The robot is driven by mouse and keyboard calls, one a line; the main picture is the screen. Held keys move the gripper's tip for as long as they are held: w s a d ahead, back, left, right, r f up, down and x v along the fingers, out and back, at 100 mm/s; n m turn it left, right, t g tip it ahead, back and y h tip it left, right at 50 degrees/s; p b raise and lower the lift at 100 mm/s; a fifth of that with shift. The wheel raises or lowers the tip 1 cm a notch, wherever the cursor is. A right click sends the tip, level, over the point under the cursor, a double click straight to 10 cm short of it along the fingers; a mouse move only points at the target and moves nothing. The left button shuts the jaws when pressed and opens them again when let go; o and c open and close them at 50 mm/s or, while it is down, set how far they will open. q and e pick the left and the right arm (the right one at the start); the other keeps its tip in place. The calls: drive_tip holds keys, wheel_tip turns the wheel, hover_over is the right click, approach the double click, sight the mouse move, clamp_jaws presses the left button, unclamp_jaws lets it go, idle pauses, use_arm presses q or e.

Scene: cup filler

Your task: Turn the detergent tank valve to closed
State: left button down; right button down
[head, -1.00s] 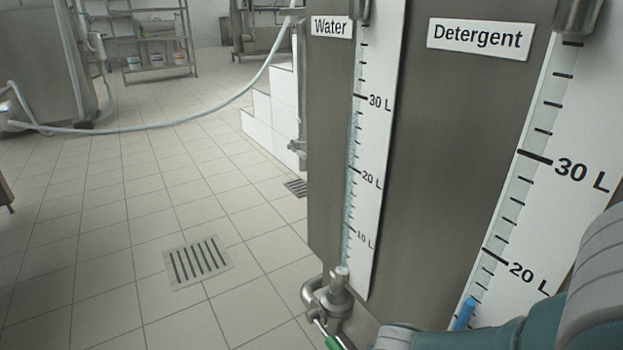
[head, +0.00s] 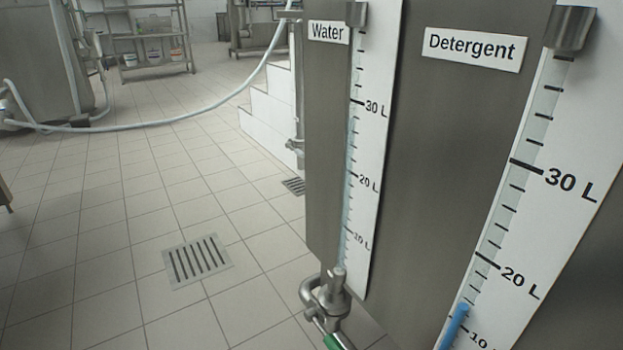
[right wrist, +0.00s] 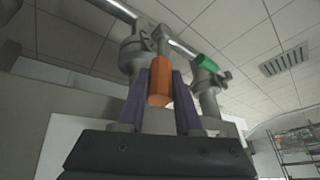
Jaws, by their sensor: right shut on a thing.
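In the right wrist view an orange valve handle (right wrist: 160,82) sits between the two purple fingers of my right gripper (right wrist: 155,74), which is shut on it. The handle joins a grey metal valve body (right wrist: 138,48). I take it for the detergent valve. In the head view the detergent tank, with its label (head: 475,49), is at the right. The blue detergent column (head: 454,324) in its gauge ends between 10 L and 20 L. The detergent valve is out of the head view. My left gripper is not in view.
The water tank's label (head: 328,32) and gauge (head: 365,180) are left of the detergent's. A green handle (head: 333,342) is below the water gauge; a green handle (right wrist: 206,63) also shows in the right wrist view. A hose (head: 170,122) hangs across the left. Tiled floor is open there.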

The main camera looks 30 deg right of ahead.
drive_tip(key=shift+s+f+t, duration=0.2)
drive_tip(key=shift+s+t, duration=0.2)
drive_tip(key=shift+s, duration=0.15)
drive_tip(key=s+t+b, duration=0.1)
drive_tip(key=s+f+t+b, duration=0.1)
drive_tip(key=b, duration=0.1)
drive_tip(key=shift+s+d+m+t, duration=0.15)
drive_tip(key=shift+m+t, duration=0.25)
drive_tip(key=shift+r, duration=0.1)
drive_tip(key=c, duration=0.6)
unclamp_jaws()
